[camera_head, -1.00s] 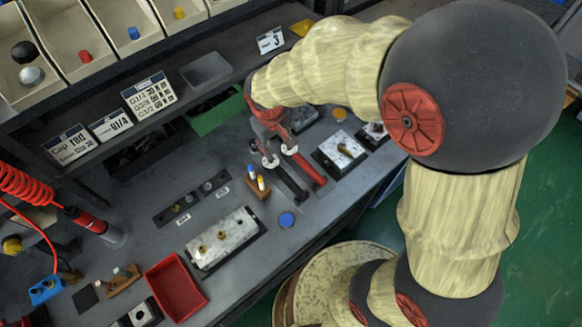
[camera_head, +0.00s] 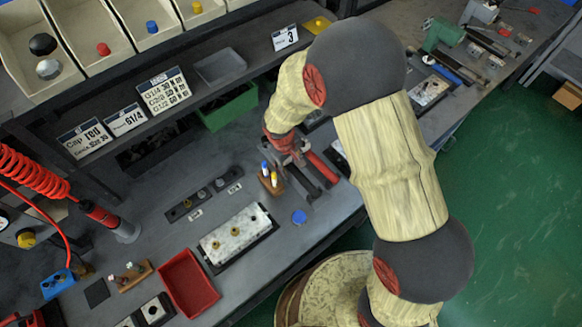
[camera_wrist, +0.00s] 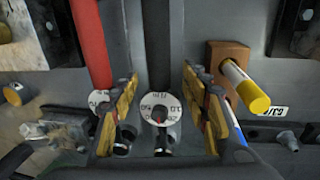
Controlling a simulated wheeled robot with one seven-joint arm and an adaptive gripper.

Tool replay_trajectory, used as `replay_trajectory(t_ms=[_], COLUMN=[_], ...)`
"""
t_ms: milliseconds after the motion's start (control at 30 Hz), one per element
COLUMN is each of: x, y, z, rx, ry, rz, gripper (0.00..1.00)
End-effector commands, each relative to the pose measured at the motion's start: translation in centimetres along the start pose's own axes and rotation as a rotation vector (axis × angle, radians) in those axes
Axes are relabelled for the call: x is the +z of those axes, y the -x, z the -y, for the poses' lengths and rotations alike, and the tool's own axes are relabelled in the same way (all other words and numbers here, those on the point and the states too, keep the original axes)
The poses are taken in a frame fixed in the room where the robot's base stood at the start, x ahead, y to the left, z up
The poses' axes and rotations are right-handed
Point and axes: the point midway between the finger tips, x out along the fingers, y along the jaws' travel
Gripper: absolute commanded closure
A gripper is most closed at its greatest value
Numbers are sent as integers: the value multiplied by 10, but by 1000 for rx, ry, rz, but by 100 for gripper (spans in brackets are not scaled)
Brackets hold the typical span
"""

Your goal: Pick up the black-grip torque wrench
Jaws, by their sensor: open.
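The black-grip torque wrench (camera_wrist: 157,45) lies in the middle of the wrist view, with its white dial (camera_wrist: 160,108) between my fingers. In the head view its dark grip (camera_head: 303,187) shows just below my gripper (camera_head: 290,158). My gripper (camera_wrist: 163,112) is open, with one yellow finger on each side of the dial. I cannot tell whether either finger touches the wrench. The red-grip torque wrench (camera_wrist: 91,42) lies beside it on the left, and its dial is partly covered by my left finger. Its red grip (camera_head: 322,168) also shows in the head view.
A wooden holder (camera_wrist: 222,58) with a yellow-capped marker (camera_wrist: 252,98) stands close to my right finger. A valve block (camera_head: 235,235), a red tray (camera_head: 188,283) and a blue cap (camera_head: 299,217) are on the bench. A shelf with bins (camera_head: 90,40) runs behind.

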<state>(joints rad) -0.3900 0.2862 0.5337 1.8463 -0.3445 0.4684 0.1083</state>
Motion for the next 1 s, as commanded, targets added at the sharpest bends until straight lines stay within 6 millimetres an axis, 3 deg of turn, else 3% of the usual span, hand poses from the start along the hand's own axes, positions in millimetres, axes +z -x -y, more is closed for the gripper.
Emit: replay_trajectory(t_ms=[133,400,1000], x=[0,0,0], y=[-21,-23,-22], z=[0,0,0], rx=[-1,0,0], ry=[-1,-1,-2], rz=[2,-1,-1], gripper=[54,55,89])
